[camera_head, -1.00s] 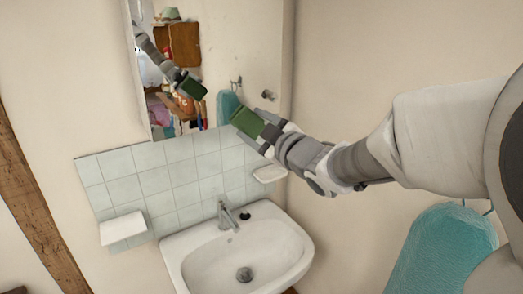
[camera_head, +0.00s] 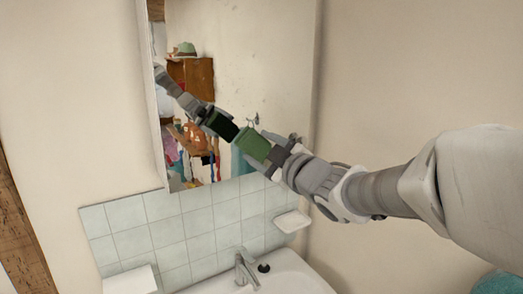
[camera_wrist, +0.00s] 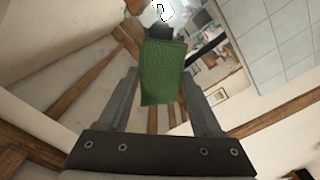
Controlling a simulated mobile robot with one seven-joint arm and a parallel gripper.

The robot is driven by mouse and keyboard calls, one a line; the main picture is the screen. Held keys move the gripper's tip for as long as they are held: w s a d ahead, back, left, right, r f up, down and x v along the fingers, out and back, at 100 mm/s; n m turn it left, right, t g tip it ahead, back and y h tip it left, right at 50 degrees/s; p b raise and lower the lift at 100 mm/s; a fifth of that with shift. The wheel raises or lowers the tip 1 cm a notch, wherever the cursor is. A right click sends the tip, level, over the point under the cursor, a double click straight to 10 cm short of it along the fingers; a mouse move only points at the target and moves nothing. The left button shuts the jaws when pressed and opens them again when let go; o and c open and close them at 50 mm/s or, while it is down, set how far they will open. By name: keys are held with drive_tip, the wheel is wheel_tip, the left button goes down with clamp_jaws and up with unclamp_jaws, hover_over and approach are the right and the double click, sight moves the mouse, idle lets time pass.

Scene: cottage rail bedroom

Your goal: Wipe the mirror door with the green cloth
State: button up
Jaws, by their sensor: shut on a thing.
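The mirror door (camera_head: 270,70) hangs on the wall above the tiles, upright, with a pale frame edge on its left. My gripper (camera_head: 276,153) is shut on the green cloth (camera_head: 254,146), a small block-like pad, in front of the mirror's lower middle. The cloth's dark reflection lies just up and left of it, almost meeting it; I cannot tell whether the cloth touches the glass. In the wrist view the cloth (camera_wrist: 162,75) sticks out beyond the two fingers of my gripper (camera_wrist: 163,100). The cloth's far face is hidden.
Below the mirror are pale tiles (camera_head: 190,225), a white ledge (camera_head: 128,282) at left, a soap dish (camera_head: 292,221) at right, and a sink (camera_head: 290,275) with a tap (camera_head: 245,268). A teal towel (camera_head: 498,284) shows at bottom right. The side wall stands close right.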

sight(275, 128)
drive_tip(key=shift+p+x, duration=0.4)
drive_tip(key=shift+x, duration=2.5)
drive_tip(key=shift+x, duration=0.9)
drive_tip(key=shift+w+d+p, duration=0.2)
drive_tip(key=shift+w+d, duration=0.25)
drive_tip(key=shift+d, duration=0.35)
drive_tip(key=shift+w+d+p, duration=0.2)
drive_tip(key=shift+w+d, duration=0.3)
drive_tip(key=shift+d, duration=0.35)
drive_tip(key=shift+w+d+p, duration=0.3)
drive_tip(key=shift+w+d, duration=0.4)
drive_tip(key=shift+d, duration=0.35)
drive_tip(key=shift+w+d+p, duration=0.3)
drive_tip(key=shift+w+d, duration=0.35)
drive_tip(key=shift+d, duration=0.4)
drive_tip(key=shift+w+d+p, duration=0.3)
drive_tip(key=shift+w+d, duration=0.4)
drive_tip(key=shift+d, duration=0.35)
drive_tip(key=shift+a, duration=0.1)
